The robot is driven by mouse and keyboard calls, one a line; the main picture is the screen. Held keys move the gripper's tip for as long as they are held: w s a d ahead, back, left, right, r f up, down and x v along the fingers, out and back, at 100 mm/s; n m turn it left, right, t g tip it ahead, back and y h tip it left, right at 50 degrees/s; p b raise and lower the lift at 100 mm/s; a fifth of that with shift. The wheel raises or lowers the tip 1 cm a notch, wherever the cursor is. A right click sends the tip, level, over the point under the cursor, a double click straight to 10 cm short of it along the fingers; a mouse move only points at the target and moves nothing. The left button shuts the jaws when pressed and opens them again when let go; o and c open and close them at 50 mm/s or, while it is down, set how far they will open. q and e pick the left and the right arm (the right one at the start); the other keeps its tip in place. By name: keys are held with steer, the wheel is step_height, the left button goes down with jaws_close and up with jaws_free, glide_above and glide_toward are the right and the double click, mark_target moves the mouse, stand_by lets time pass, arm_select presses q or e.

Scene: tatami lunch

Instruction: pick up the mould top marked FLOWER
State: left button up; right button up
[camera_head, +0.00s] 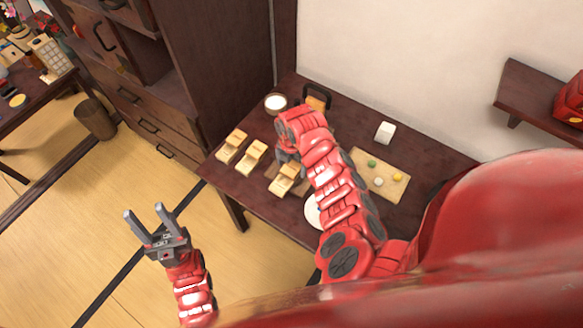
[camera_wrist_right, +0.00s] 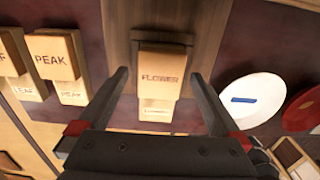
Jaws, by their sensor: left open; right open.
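The mould top marked FLOWER (camera_wrist_right: 162,72) is a pale wooden block in the right wrist view. It sits on a matching lower block (camera_wrist_right: 156,111), whose label is too small to read, on a brown wooden board (camera_wrist_right: 205,40). My right gripper (camera_head: 286,158) is open and empty. In the wrist view its fingers appear on either side of the FLOWER block; I cannot tell how far above it they are. In the head view the mould (camera_head: 284,179) is beside this gripper, partly hidden by the arm. My left gripper (camera_head: 145,209) is open and empty, away from the table over the floor.
Mould pairs marked PEAK (camera_wrist_right: 52,57) and LEAF (camera_wrist_right: 8,58) stand left of the FLOWER pair. A white plate with a blue mark (camera_wrist_right: 262,88) and a red plate (camera_wrist_right: 303,112) are to its right. A board with small coloured balls (camera_head: 398,187) lies further right on the table.

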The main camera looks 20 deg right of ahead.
steer(key=c, duration=1.4)
steer(key=shift+o, duration=0.2)
steer(key=shift+r, duration=0.2)
